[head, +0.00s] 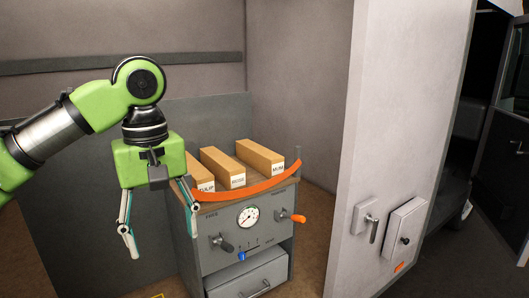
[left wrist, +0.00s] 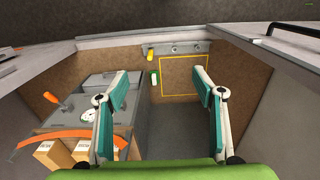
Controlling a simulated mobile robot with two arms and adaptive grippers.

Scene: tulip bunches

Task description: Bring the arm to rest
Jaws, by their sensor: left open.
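My left arm comes in from the left in the head view. Its green left gripper (head: 163,246) hangs fingers down, open and empty. It is in front of and left of a grey cabinet (head: 205,249) that bears several labelled boxes. In the left wrist view the left gripper's two fingers (left wrist: 164,155) are spread apart with nothing between them. My right gripper is not in view.
Labelled boxes (head: 254,157) stand on the cabinet behind an orange curved strip (head: 255,189). The cabinet front has a gauge (head: 248,216), levers and a drawer (head: 250,279). A pale door panel (head: 394,120) with a handle stands at right. A yellow-outlined square (left wrist: 185,75) marks the left wrist view.

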